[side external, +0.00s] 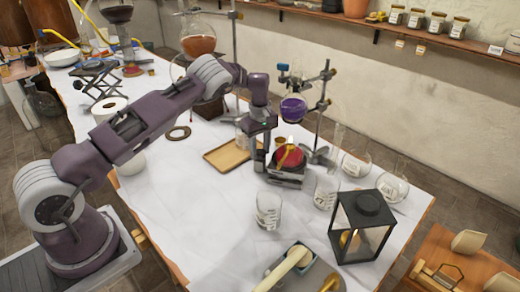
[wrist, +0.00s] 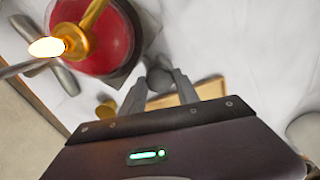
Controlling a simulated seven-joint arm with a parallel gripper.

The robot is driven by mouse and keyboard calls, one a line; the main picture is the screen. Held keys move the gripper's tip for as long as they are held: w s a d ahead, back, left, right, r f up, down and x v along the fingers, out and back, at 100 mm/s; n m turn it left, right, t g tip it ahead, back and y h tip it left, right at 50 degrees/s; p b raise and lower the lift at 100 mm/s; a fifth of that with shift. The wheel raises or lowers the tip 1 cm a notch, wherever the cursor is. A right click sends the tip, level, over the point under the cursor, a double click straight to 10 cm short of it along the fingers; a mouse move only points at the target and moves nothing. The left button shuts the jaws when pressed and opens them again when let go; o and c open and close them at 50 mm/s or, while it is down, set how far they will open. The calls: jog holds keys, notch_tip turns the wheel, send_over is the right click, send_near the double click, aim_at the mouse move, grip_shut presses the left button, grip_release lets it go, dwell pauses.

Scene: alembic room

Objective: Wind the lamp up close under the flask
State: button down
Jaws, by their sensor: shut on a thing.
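The lamp (side external: 289,156) has a round red body and a lit flame, and it stands on a small dark jack (side external: 286,179). A round flask (side external: 293,110) of purple liquid is clamped above it, with a gap between flame and flask. In the wrist view the lamp (wrist: 108,40) shows from above at the upper left, with its brass burner and flame (wrist: 47,47). My gripper (side external: 262,164) is low at the jack's left side. The flask is outside the wrist view.
A wooden tray (side external: 226,156) lies left of the jack. The clamp stand (side external: 320,115) rises behind the lamp. Clear glassware (side external: 268,211), a black lantern (side external: 362,225) and a mortar tray stand nearer the front. The white table's left front is clear.

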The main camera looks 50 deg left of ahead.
aim_at(260, 152)
jog(key=m, duration=0.8)
jog(key=shift+m, duration=0.4)
jog(key=m, duration=0.4)
jog(key=shift+m, duration=2.3)
jog(key=c, duration=0.9)
grip_release()
jog(key=shift+r, duration=0.15)
notch_tip(260, 152, up, 8)
jog(key=shift+f, duration=0.1)
